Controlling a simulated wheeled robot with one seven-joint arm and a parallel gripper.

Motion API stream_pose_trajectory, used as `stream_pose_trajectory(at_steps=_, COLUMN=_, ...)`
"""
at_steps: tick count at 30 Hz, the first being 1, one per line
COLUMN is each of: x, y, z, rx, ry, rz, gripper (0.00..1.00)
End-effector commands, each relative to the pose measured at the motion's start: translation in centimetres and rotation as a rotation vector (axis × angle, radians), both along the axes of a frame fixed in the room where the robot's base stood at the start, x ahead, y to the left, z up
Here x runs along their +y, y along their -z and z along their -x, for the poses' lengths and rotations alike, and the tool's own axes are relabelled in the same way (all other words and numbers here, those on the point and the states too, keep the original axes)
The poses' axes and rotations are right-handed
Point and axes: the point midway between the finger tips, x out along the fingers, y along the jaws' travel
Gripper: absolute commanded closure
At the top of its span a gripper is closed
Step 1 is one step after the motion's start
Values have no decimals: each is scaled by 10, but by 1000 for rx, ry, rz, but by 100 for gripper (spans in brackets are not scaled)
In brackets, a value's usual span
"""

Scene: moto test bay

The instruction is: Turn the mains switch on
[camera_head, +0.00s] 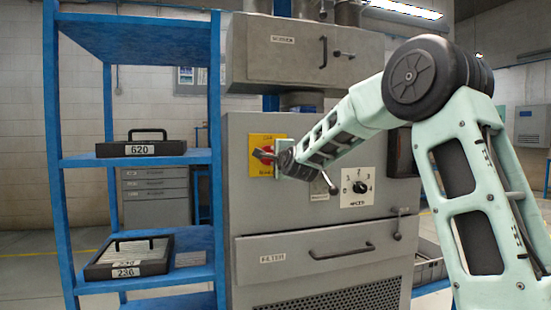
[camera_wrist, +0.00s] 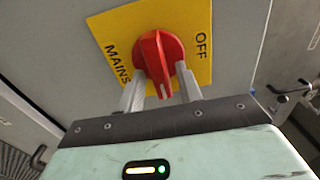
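The mains switch is a red rotary knob (camera_wrist: 155,58) on a yellow plate (camera_wrist: 103,28) marked MAINS and OFF. In the head view the red knob (camera_head: 262,155) sits at the upper left of the grey cabinet front, partly hidden by my gripper (camera_head: 279,158). In the wrist view my gripper (camera_wrist: 161,74) is open, with one finger on each side of the knob's raised grip. A gap shows between the left finger and the grip. The right finger is close to the knob's edge; whether it touches I cannot tell. A pale line marks the grip's lower end.
A selector dial (camera_head: 360,187) and a lever handle (camera_head: 330,183) sit right of the switch. A drawer marked FILTER (camera_head: 300,255) is below. A blue shelf (camera_head: 140,160) with black cases, including case 620 (camera_head: 148,149), stands to the left.

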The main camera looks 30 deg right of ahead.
Motion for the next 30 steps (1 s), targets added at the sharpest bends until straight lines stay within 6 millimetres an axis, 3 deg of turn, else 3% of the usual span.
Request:
stream_pose_trajectory(at_steps=9, x=1, y=0, z=1, rx=0, ry=-1, rz=2, gripper=62)
stream_pose_trajectory(at_steps=14, x=5, y=0, z=15, rx=0, ry=-1, rz=3, gripper=62)
stream_pose_trajectory(at_steps=30, x=37, y=0, z=126, rx=-1, ry=-1, rz=3, gripper=62)
